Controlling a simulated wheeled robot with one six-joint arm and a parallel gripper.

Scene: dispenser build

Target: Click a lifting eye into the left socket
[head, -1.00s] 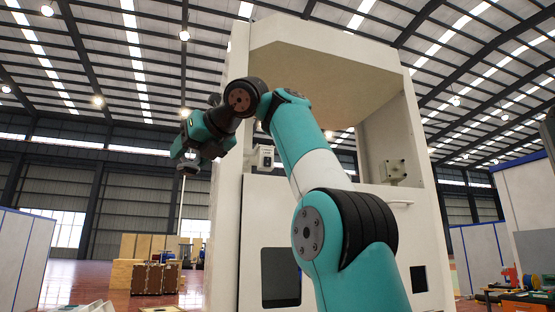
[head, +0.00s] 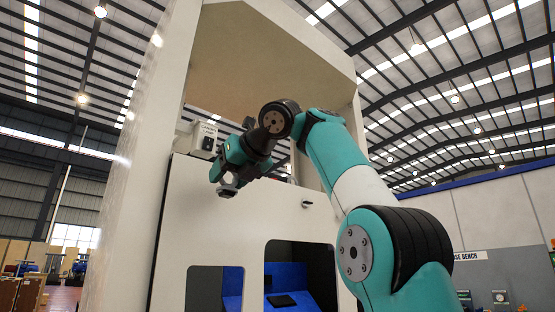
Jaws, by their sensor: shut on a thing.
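My gripper (head: 228,188) is at the end of my teal arm, raised in front of the upper part of the tall white dispenser cabinet (head: 177,235). It is shut on a small grey piece, likely the lifting eye (head: 230,190), too small here to make out its shape. A small white box with dark round marks (head: 205,140) is on the cabinet left of and above my gripper. I cannot make out the left socket.
The cabinet front has dark openings; one shows blue surfaces with a dark flat item (head: 282,300). A short handle (head: 309,204) sticks out right of my gripper. A bench sign (head: 470,255) is on the far right wall.

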